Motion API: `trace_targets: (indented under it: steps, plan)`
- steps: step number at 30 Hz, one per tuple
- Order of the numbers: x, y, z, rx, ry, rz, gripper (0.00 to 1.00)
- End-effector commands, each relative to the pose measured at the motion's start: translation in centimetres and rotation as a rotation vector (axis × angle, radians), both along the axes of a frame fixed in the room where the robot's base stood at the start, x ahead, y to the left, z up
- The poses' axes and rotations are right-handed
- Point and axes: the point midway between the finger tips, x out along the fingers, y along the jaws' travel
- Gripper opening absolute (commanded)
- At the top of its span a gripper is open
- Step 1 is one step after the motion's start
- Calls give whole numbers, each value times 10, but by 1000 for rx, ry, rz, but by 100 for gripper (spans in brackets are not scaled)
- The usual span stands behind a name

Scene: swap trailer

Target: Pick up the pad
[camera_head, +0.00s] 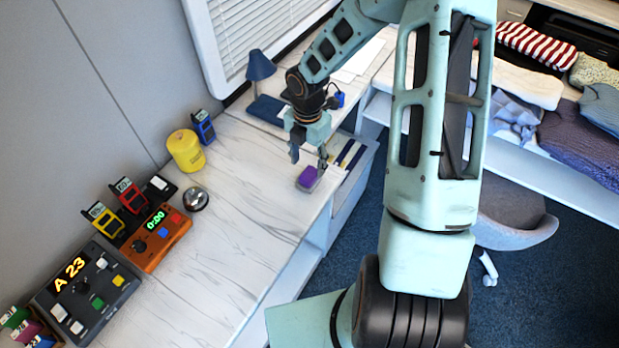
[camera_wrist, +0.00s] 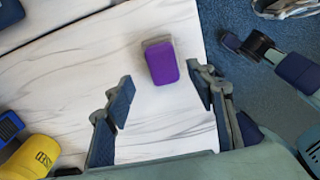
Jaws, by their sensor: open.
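The pad is a small purple block with a dark greyish side (camera_head: 308,176). It lies on the white marbled counter (camera_head: 235,205) near its right edge. In the wrist view the pad (camera_wrist: 161,63) lies beyond my fingertips, nearer the right finger than the left. My gripper (camera_head: 309,158) is open and empty, pointing down above the counter close to the pad. In the wrist view my gripper (camera_wrist: 160,93) has its two fingers spread wide. Nothing hides the pad in the wrist view. The gap between fingertips and counter is hard to judge.
A yellow canister (camera_head: 185,151), a silver bell (camera_head: 195,199), an orange timer box (camera_head: 156,238) and a dark display box (camera_head: 86,292) stand along the wall side. A blue lamp (camera_head: 261,66) stands behind my gripper. The counter left of the pad is clear.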

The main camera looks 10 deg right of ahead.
Motion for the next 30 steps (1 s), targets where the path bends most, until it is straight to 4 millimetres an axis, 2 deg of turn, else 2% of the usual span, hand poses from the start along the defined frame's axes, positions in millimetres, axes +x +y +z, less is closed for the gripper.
trace_targets:
  steps: [12,20,30]
  plan:
    - [-3,-3,-50,0,1,-1,51]
    - [-2,-3,-53,-1,0,-2,51]
    - [-3,-3,-53,-1,0,-2,16]
